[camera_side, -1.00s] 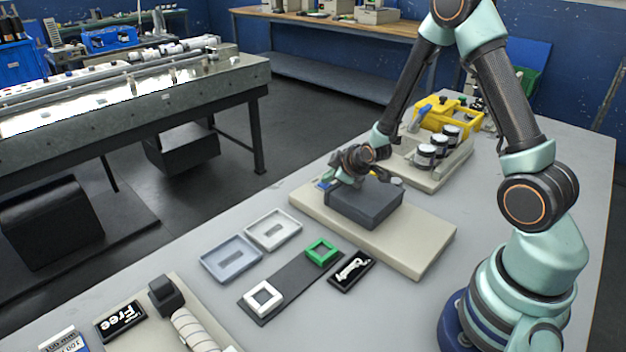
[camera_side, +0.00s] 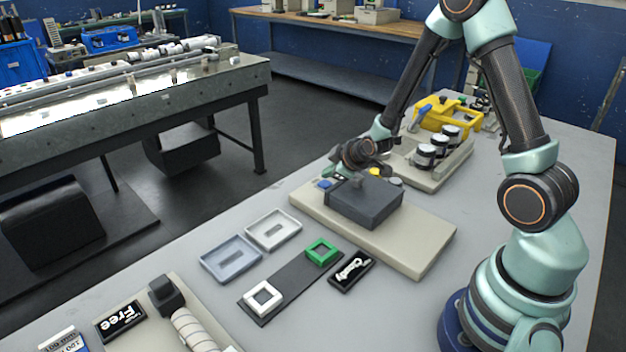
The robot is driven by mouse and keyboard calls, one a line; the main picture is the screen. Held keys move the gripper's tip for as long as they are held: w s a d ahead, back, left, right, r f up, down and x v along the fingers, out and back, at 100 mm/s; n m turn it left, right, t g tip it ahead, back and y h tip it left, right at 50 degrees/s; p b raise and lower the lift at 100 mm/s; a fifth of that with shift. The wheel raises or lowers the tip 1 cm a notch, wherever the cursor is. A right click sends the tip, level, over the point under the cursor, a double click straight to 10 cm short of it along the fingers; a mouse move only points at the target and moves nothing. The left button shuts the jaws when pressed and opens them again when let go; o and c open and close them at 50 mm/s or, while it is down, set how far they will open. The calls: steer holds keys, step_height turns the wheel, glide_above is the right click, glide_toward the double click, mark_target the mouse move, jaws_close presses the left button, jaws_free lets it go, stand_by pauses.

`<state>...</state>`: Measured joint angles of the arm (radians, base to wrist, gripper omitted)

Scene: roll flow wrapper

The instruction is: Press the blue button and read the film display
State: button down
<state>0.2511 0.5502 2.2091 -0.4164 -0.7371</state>
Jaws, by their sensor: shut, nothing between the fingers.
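I cannot tell whether the tips touch anything. No readable film display shows in this view; the box's faces look blank from here.
Two shallow trays (camera_side: 273,244), a dark strip with a white frame (camera_side: 263,297) and a green frame (camera_side: 321,252), and a black "Candy" plate (camera_side: 352,271) lie in front. Jars (camera_side: 426,156) and a yellow bin (camera_side: 445,113) stand behind. The table's right side is clear.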

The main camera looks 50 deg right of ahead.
mark_target(329, 185)
steer(key=shift+r, duration=2.5)
steer(key=shift+a+r, duration=0.15)
steer(key=shift+r, duration=0.1)
steer(key=s+a+r+m+g+y, duration=0.1)
steer(key=s+a+r+m, duration=0.1)
steer(key=s+a+r, duration=0.4)
steer(key=s+a+r+m+g+y, duration=0.1)
steer(key=s+a+r+m+g, duration=0.1)
steer(key=s+a+r, duration=0.3)
steer(key=s+r+m, duration=0.1)
steer(key=s+r, duration=0.2)
steer(key=s, duration=0.4)
steer(key=shift+s+a+r+m, duration=0.25)
steer(key=shift+a+m, duration=0.05)
steer(key=shift+a, duration=0.05)
